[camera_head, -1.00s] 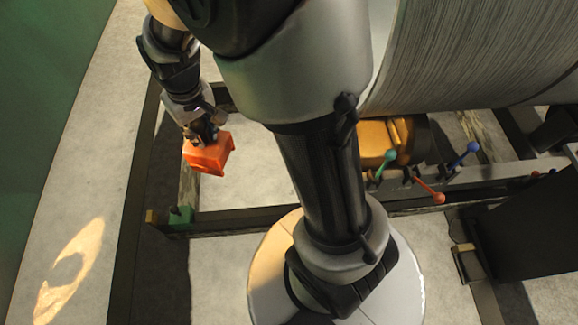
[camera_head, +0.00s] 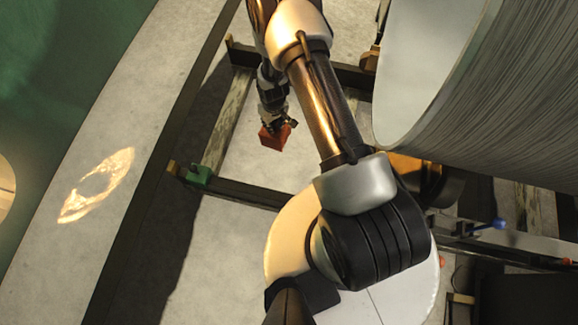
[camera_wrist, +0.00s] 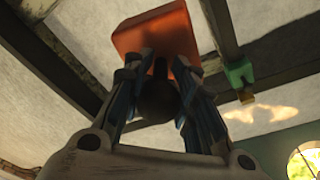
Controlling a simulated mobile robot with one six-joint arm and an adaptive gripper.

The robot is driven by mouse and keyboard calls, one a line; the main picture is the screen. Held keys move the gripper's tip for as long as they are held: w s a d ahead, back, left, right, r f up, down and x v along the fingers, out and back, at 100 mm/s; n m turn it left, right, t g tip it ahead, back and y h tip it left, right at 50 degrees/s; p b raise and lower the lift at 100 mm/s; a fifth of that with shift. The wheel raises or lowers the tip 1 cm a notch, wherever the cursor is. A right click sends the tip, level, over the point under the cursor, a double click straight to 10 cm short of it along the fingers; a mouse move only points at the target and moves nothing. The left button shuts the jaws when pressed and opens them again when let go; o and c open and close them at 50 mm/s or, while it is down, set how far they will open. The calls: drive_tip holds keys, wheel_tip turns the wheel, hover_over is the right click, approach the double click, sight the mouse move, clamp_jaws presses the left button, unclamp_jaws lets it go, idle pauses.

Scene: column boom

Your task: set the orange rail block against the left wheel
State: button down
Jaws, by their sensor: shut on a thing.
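The orange rail block (camera_head: 274,138) is held above the pale floor, inside the dark frame left of the large grey drum (camera_head: 470,85). My gripper (camera_head: 281,124) is shut on it, as the wrist view also shows, with the block (camera_wrist: 152,30) at the fingertips and both fingers (camera_wrist: 160,65) against its near side. The block is clear of the frame's beams in the head view. I cannot surely pick out the left wheel in either view; the drum and my arm hide part of the frame.
Dark beams with a green bracket (camera_head: 198,175) at the near left corner border the open floor around the block. A yellow housing (camera_head: 405,168) and a blue-knobbed lever (camera_head: 499,223) stand at the right. A green wall (camera_head: 70,60) runs along the left.

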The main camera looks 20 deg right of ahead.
drive_tip(key=s+f, duration=0.5)
drive_tip(key=f, duration=0.4)
drive_tip(key=s+a+f+n, duration=0.1)
drive_tip(key=s+f, duration=0.5)
drive_tip(key=f, duration=0.3)
drive_tip(key=s+f, duration=0.6)
drive_tip(key=f, duration=0.3)
drive_tip(key=shift+s+a+f+n+y, duration=0.15)
drive_tip(key=shift+f+n+y, duration=0.15)
drive_tip(key=shift+n, duration=0.1)
drive_tip(key=shift+b, duration=0.4)
drive_tip(key=shift+f+b, duration=1.9)
drive_tip(key=shift+b, duration=0.1)
drive_tip(key=c, duration=1.2)
unclamp_jaws()
drive_tip(key=shift+o, duration=0.2)
